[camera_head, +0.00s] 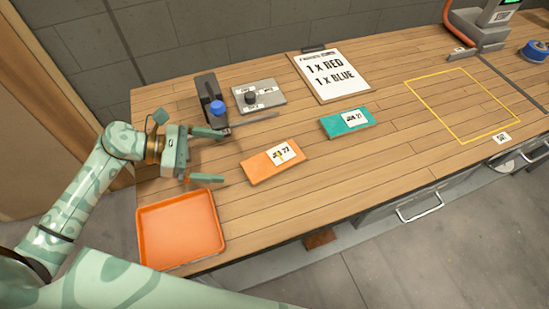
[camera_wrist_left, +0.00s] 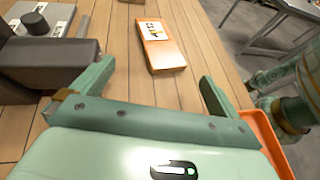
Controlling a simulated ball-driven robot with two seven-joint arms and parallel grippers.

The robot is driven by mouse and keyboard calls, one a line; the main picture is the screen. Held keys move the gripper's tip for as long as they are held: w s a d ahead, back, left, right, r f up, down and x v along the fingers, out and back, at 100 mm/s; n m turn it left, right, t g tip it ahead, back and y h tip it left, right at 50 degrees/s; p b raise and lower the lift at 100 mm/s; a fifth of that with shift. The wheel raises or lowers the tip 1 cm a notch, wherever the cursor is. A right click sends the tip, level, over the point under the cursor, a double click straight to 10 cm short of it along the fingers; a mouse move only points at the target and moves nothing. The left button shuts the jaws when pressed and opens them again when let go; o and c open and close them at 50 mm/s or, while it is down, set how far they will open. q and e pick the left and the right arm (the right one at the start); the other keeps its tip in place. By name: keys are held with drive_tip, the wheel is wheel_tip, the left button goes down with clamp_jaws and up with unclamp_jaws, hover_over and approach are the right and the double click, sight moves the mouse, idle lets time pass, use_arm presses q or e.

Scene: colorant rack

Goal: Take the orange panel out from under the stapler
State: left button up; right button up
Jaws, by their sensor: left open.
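The orange panel (camera_head: 272,160), with a white label, lies flat on the wooden table. In the wrist view the panel (camera_wrist_left: 161,52) lies beyond the gap between my fingers. Nothing is seen on top of it except its label and a small yellowish mark. My left gripper (camera_head: 220,156) is open and empty, to the left of the panel and apart from it; its two fingers also show in the wrist view (camera_wrist_left: 157,75). I cannot make out a stapler for certain; a dark upright device with a blue knob (camera_head: 212,98) stands behind the gripper. My right gripper is not in view.
An orange tray (camera_head: 144,236) sits at the table's front left. A teal panel (camera_head: 347,122), a grey box with a knob (camera_head: 258,96) and a clipboard (camera_head: 331,75) lie farther back. A yellow outlined area (camera_head: 455,78) on the right is empty.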

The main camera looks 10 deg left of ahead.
use_arm(q)
approach(271, 162)
drive_tip(key=x, duration=0.2)
drive_tip(key=shift+w+d+f+b, duration=0.1)
drive_tip(key=shift+d+f+b, duration=0.15)
drive_tip(key=shift+b, duration=0.05)
drive_tip(key=b+x, duration=0.1)
drive_tip(key=x, duration=0.4)
drive_tip(key=shift+w+d+f, duration=0.1)
drive_tip(key=shift+d, duration=0.1)
drive_tip(key=c, duration=1.4)
drive_tip(key=shift+c, duration=0.2)
drive_tip(key=shift+a, duration=0.1)
